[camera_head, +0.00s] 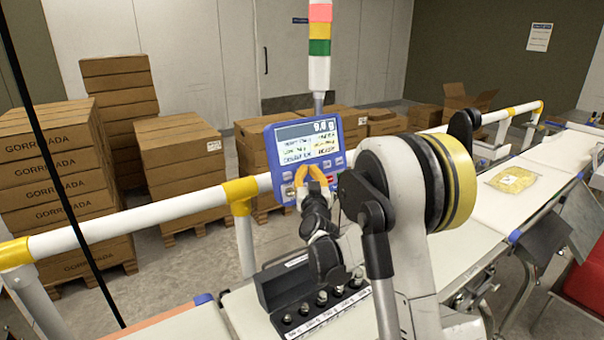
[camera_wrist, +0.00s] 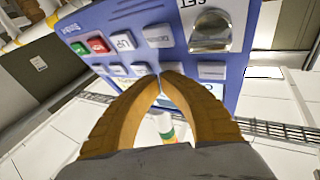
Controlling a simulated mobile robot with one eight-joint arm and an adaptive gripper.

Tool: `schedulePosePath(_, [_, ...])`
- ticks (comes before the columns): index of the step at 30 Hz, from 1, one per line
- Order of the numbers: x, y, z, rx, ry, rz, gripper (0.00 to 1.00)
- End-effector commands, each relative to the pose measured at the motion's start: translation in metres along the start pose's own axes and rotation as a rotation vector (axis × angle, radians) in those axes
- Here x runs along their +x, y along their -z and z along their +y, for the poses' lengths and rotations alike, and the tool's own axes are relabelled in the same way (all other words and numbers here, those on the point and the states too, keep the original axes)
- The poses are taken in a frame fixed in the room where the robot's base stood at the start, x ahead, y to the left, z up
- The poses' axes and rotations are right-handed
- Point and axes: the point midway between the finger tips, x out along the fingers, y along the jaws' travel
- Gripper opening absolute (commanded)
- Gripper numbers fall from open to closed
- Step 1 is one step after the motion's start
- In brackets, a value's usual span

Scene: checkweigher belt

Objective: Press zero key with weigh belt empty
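The blue indicator panel (camera_head: 270,134) stands on a post behind the rail. In the wrist view the panel (camera_wrist: 235,75) appears inverted, with a green key, a red key, several pale keys and a round metal knob (camera_wrist: 210,32). The fingertips (camera_wrist: 171,76) overlap the key row; contact cannot be told. The zero key's label is not readable. My arm hides part of the belt (camera_head: 455,243).
A clear bag with yellow contents (camera_head: 513,180) lies on the belt line at right. A black block of several metal weights (camera_head: 310,298) sits at the front. A white and yellow rail (camera_head: 150,215) runs behind the belt. Stacked cartons (camera_head: 60,175) and a signal tower (camera_head: 319,45) stand beyond.

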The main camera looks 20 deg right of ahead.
Motion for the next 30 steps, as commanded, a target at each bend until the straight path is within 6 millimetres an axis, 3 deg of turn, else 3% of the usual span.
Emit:
schedulePosePath(17, [0.002, -0.001, -0.001, 0.000, 0.000, 0.000, 0.00])
schedulePosePath(30, [-0.011, 0.006, 0.006, 0.000, 0.000, 0.000, 0.00])
